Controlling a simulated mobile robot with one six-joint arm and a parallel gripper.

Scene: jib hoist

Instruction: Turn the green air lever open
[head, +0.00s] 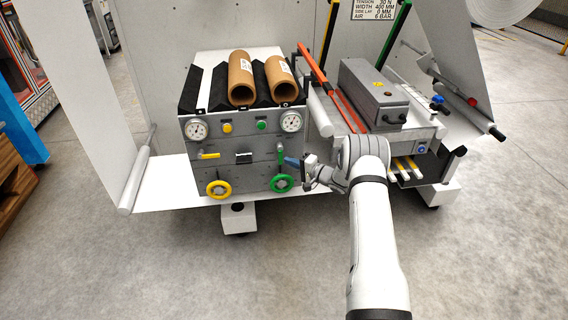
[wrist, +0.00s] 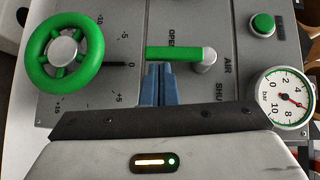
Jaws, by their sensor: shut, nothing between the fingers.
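The green air lever (wrist: 175,53) shows in the wrist view as a green bar running left from a pale round pivot (wrist: 206,60). It lies beside the OPEN lettering, with SHUT on the pivot's other side. In the head view the lever (head: 281,155) hangs down on the right half of the grey panel, partly behind my fingers. My gripper (wrist: 157,68) is shut and empty. Its blue fingertips are against or very close to the lever's SHUT-facing side, near its free end; exact contact is unclear. In the head view my gripper (head: 288,161) reaches the panel from the right.
A green handwheel (wrist: 65,52) sits beyond the lever's free end. A green button (wrist: 262,23) and pressure gauge (wrist: 284,98) lie on the pivot side. A yellow lever (head: 208,155) and yellow handwheel (head: 219,188) are on the left half. Cardboard tubes (head: 241,79) lie on top.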

